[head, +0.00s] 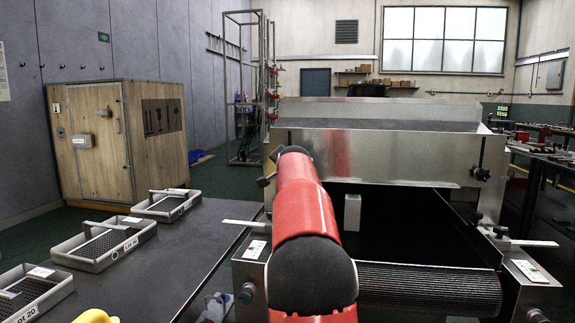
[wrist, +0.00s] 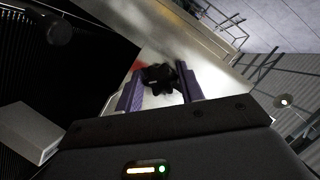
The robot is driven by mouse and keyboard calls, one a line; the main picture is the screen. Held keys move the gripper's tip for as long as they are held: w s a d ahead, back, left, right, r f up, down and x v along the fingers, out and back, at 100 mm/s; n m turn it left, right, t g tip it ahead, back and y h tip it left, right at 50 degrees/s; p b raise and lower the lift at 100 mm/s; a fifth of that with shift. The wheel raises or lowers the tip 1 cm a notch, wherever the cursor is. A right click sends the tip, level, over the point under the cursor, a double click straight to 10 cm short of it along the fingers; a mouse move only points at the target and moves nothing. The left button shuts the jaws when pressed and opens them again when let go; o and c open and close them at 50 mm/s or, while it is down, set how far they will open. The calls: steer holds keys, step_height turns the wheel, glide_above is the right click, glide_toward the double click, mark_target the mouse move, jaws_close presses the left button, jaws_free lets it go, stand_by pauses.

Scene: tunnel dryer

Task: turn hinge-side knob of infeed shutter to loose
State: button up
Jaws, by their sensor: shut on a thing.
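The infeed shutter (head: 400,151) is a long bare-metal panel across the dryer's mouth in the head view. A black knob (head: 480,174) sits at its right end. In the wrist view my gripper (wrist: 160,75) has its two purple fingers on either side of another black lobed knob (wrist: 160,86) on a metal face. The jaws are shut on this knob. In the head view my red arm hides the gripper and the held knob, near the shutter's left end. I cannot read the knob's loose or tight setting.
A small pale box (head: 352,213) hangs there, also in the wrist view (wrist: 28,132). Trays (head: 103,243) stand on a dark table (head: 190,237) at left. A wooden cabinet (head: 100,150) stands behind.

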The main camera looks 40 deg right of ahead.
stand_by(0.4)
steer(key=o, duration=1)
steer(key=shift+c, duration=0.2)
steer(key=b+v, duration=0.1)
steer(key=v, duration=0.6)
steer(key=shift+s+a+b, duration=0.3)
steer(key=shift+b, duration=0.1)
